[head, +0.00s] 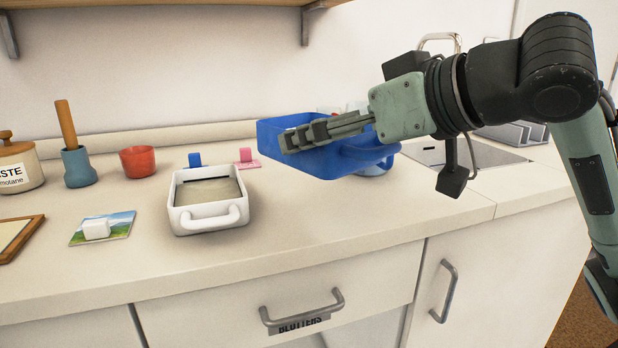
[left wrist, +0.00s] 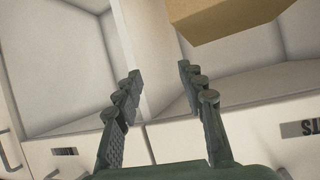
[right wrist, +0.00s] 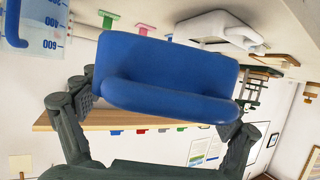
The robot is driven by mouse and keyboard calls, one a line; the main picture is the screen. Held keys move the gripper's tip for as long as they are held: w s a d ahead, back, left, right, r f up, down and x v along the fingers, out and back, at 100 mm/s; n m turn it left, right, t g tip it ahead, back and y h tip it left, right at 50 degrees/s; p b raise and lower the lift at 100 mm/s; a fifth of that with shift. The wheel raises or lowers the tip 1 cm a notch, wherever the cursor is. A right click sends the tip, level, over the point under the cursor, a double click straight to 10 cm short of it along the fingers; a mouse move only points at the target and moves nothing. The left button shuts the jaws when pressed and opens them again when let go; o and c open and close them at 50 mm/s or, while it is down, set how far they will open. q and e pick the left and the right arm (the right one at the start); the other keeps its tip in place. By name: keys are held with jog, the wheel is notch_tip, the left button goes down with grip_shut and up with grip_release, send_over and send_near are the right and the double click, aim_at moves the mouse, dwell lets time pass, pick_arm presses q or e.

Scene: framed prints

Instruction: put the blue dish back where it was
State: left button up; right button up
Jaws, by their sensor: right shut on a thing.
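The blue dish (head: 325,164), a deep rectangular tray with a handle, is held above the counter, right of the white dish. My right gripper (head: 288,140) is shut on it. In the right wrist view the blue dish (right wrist: 165,70) sits between the fingers of my right gripper (right wrist: 158,112). A blue tag (head: 195,160) and a pink tag (head: 247,158) stand on the counter behind the white dish (head: 207,219). My left gripper (left wrist: 158,78) is open and empty in its wrist view, outside the head view.
The white dish holds a pale content. A red bowl (head: 137,162), a blue-grey mortar (head: 79,168) and a picture with a white block (head: 96,229) stand left. A clear jug with blue markings (right wrist: 40,25) is partly hidden. Counter in front of the blue dish is clear.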

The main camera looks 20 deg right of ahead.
jog(key=w+p, duration=0.1)
jog(key=p, duration=0.1)
jog(key=shift+w+p, duration=0.1)
jog(key=shift+p, duration=0.3)
jog(key=shift+w+d+f+p, duration=0.1)
jog(key=shift+w+f+p, duration=0.25)
jog(key=shift+p, duration=0.85)
send_over(315, 197)
jog(key=f, duration=0.2)
jog(key=f+b, duration=0.1)
jog(key=f, duration=0.1)
jog(key=shift+s, duration=0.4)
jog(key=shift+w+f, duration=0.45)
pick_arm(q)
jog(key=s+a+f+n+g+y, duration=0.1)
jog(key=s+a+f+g+y, duration=0.3)
jog(key=s+a+f+g, duration=0.4)
jog(key=shift+s+a+f+n+g+b, duration=0.3)
jog(key=shift+s+a+f+n+b, duration=0.15)
jog(key=shift+s+a, duration=1.7)
pick_arm(e)
jog(key=shift+f, duration=1.8)
pick_arm(q)
jog(key=shift+s+d, duration=0.1)
jog(key=shift+d, duration=0.05)
pick_arm(e)
jog(key=shift+f, duration=0.15)
jog(key=o, duration=1.3)
